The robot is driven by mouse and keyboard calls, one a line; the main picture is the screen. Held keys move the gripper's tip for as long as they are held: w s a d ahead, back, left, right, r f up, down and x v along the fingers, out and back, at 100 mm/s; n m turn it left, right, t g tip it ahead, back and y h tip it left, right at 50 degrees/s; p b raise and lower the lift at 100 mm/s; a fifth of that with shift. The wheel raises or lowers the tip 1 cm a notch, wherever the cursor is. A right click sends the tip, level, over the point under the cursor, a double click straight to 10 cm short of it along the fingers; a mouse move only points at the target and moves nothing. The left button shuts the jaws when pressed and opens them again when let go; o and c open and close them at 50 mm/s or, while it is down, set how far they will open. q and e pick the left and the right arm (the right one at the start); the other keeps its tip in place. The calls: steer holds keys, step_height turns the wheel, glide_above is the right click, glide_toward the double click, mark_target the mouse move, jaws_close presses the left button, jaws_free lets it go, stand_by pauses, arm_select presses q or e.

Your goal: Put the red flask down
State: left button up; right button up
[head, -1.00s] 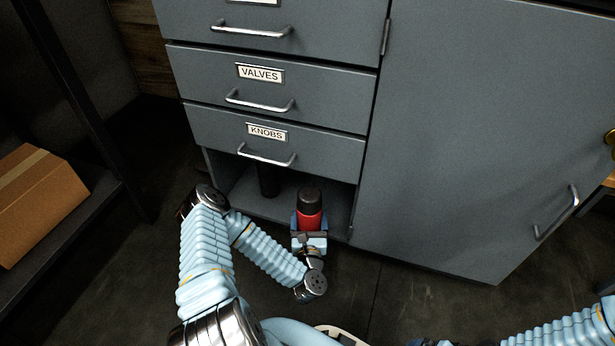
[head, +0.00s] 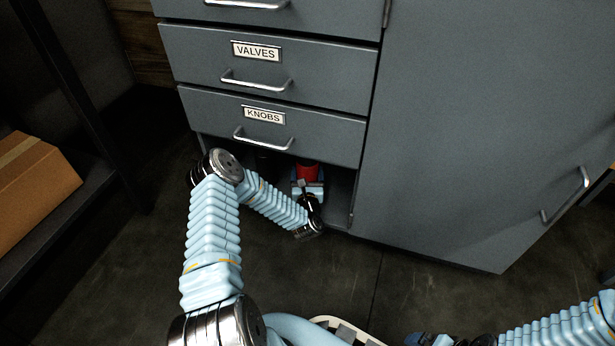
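The red flask (head: 307,172) is upright inside the open bottom compartment (head: 339,203) of the grey cabinet, under the KNOBS drawer. Its black top is hidden behind the drawer's lower edge. My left gripper (head: 307,184) reaches into the compartment with its fingers around the flask's lower part. I cannot see whether the flask's base touches the compartment floor. My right gripper (head: 428,340) is at the bottom edge of the view, mostly cut off.
The VALVES drawer (head: 310,77) and KNOBS drawer (head: 312,131) above are shut, with handles sticking out. A dark object (head: 263,163) stands in the compartment's left part. A closed cabinet door (head: 470,130) is at right. A cardboard box (head: 35,185) lies on a shelf at left.

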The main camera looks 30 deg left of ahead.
arm_select(q)
steer(key=o, duration=1.2)
steer(key=shift+f, duration=0.1)
steer(key=shift+s+d, duration=0.1)
steer(key=p+v, duration=0.2)
steer(key=v, duration=0.9)
steer(key=shift+s+d, duration=0.15)
steer(key=shift+s, duration=0.2)
